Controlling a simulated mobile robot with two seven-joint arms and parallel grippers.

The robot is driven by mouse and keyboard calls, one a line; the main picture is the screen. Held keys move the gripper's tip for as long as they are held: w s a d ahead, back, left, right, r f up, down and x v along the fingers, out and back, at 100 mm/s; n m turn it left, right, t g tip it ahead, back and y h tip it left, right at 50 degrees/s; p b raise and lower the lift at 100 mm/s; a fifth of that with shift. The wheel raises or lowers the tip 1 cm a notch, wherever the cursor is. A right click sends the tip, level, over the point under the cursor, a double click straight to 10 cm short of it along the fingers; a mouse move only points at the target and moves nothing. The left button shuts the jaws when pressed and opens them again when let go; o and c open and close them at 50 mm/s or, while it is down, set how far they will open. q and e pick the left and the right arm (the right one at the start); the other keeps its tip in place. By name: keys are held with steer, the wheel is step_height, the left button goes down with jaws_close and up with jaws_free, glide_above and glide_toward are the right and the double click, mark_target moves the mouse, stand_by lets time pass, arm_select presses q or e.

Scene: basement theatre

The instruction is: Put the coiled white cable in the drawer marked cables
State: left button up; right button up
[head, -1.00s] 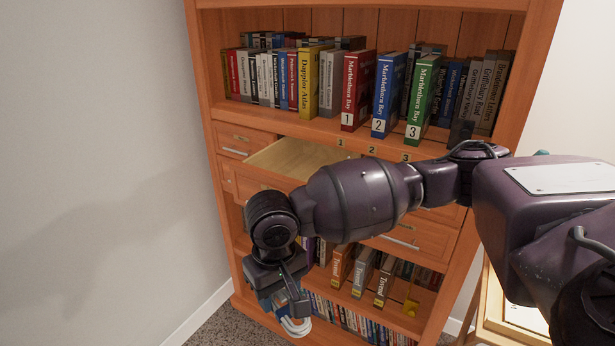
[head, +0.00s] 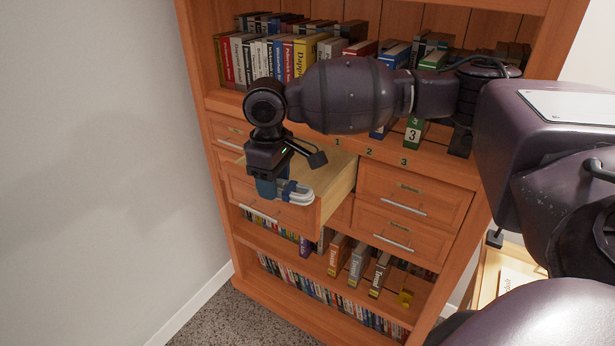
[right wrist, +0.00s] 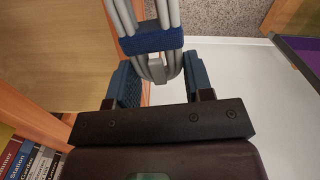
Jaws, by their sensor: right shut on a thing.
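The coiled white cable (head: 298,194) has a blue band around it. My right gripper (head: 272,187) is shut on it, and the cable hangs from the jaws. In the right wrist view the cable (right wrist: 170,12) with its blue band shows beyond the blue fingers (right wrist: 160,82). An upper-left drawer (head: 338,187) of the wooden bookcase is pulled open. My gripper and the cable are in front of or over its front panel; the exact height above the rim is hard to tell. I cannot read any drawer marking. My left gripper is not in view.
Shut drawers (head: 405,190) with metal handles are to the right of the open one. Books (head: 265,60) fill the shelf above, and numbered volumes are partly behind my arm. More books (head: 340,255) stand below. A white wall (head: 90,150) is at the left.

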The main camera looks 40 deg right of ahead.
steer(key=n, duration=0.2)
steer(key=w+d+r+n, duration=0.1)
steer(key=n, duration=0.1)
steer(key=shift+d+r, duration=0.1)
steer(key=n, duration=0.2)
steer(key=w+d+r+n+p, duration=0.1)
steer(key=n, duration=0.1)
steer(key=d+n, duration=0.1)
steer(key=n, duration=0.2)
steer(key=shift+w+d+r, duration=0.15)
steer(key=shift+w+r, duration=0.05)
steer(key=shift+r, duration=0.2)
steer(key=w+d+r+n+p, duration=0.2)
steer(key=d+r+n, duration=0.15)
steer(key=n, duration=0.75)
steer(key=w+d+r+n+p, duration=0.2)
steer(key=d+n, duration=0.2)
steer(key=n, duration=0.8)
step_height(320, 180, down, 15)
steer(key=shift+f+b, duration=0.2)
steer(key=shift+b, duration=0.2)
steer(key=shift+f, duration=2.25)
steer(key=shift+f, duration=0.1)
